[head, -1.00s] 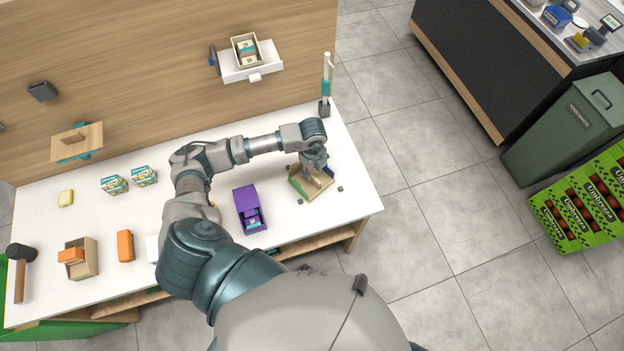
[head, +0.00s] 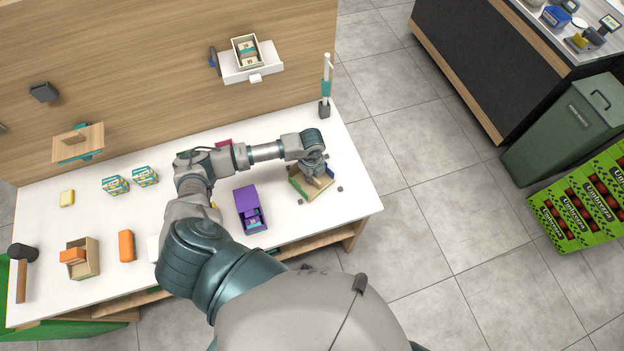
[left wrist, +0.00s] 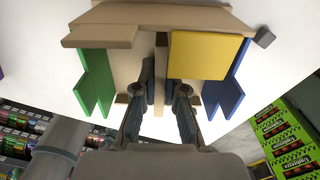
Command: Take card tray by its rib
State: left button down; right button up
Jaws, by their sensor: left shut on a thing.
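The card tray (head: 319,191) is a light tan tray near the right end of the white counter, with green at its left and blue at its right. In the left wrist view, the tray (left wrist: 125,65) shows an upright rib (left wrist: 160,75), with green (left wrist: 93,82), yellow (left wrist: 197,55) and blue (left wrist: 224,88) pieces around it. My left gripper (head: 316,171) is over the tray and partly hides it. In the left wrist view, its fingers (left wrist: 160,95) stand on both sides of the rib, shut on it. I cannot tell whether the tray is off the counter.
A purple box (head: 247,203) stands left of the tray. Small dark blocks (head: 340,189) lie around the tray. A pole stand (head: 325,90) is at the counter's back right corner. The counter's right edge is close, with open floor beyond.

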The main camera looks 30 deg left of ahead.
pick_arm(q)
jog(key=shift+r, duration=0.6)
notch_tip(320, 180, up, 2)
jog(key=shift+r+b, duration=0.1)
jog(key=shift+b, duration=0.2)
jog(key=s+d, duration=0.2)
jog(key=s, duration=0.3)
jog(key=s+d+r+b, duration=0.1)
jog(key=s+d, duration=0.1)
jog(key=s, duration=0.3)
jog(key=s+d, duration=0.2)
jog(key=s, duration=0.3)
jog(key=shift+r+b, duration=0.3)
jog(key=shift+r, duration=0.05)
jog(key=shift+w, duration=0.1)
